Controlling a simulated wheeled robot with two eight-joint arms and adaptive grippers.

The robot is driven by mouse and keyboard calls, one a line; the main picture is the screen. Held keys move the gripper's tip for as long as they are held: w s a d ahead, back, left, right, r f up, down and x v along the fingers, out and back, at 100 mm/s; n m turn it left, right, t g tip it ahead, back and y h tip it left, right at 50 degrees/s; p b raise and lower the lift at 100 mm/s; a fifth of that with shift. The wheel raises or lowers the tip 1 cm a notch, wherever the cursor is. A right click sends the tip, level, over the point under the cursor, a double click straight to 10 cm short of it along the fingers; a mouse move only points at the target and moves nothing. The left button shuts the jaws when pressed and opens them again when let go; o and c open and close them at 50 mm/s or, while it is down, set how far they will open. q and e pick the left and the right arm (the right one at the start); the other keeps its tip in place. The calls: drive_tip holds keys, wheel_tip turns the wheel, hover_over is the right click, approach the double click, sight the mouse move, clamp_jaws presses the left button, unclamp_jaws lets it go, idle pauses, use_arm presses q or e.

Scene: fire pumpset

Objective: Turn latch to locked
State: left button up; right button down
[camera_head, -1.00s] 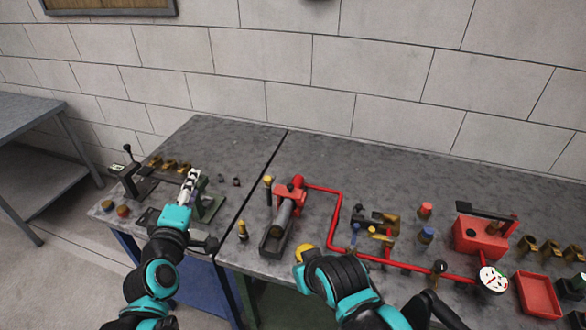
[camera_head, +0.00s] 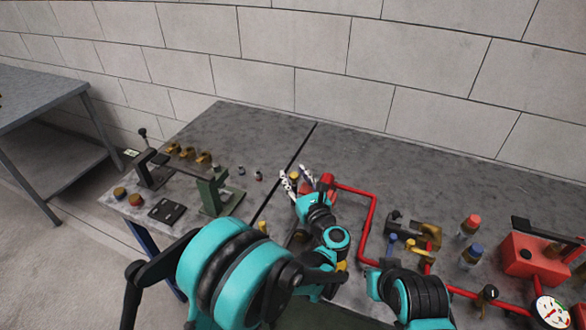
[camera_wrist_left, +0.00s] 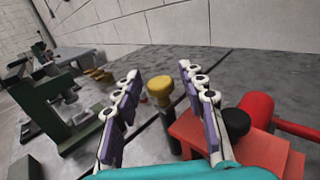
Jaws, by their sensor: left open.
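My left gripper (camera_head: 298,186) is open, with its white fingers spread. In the left wrist view the left gripper (camera_wrist_left: 158,100) has a yellow knob (camera_wrist_left: 160,90) on a dark post showing in the gap between its fingers. Nothing is held, and I cannot tell contact with the knob. To the right of the fingers is a red block (camera_wrist_left: 285,155) with a black knob (camera_wrist_left: 236,122) and a red cylinder (camera_wrist_left: 256,107). The red cylinder also shows in the head view (camera_head: 327,181). Which part is the latch is not clear. My right gripper is out of view.
A green stand (camera_head: 213,194), a black plate (camera_head: 166,210) and brass parts (camera_head: 188,152) are on the left of the table. A red pipe (camera_head: 368,215) runs right towards a red box (camera_head: 533,256) and a white gauge (camera_head: 552,311). The table behind my left gripper is clear.

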use_arm(q)
drive_tip(key=shift+b+x, duration=0.4)
drive_tip(key=shift+x, duration=1.75)
clamp_jaws()
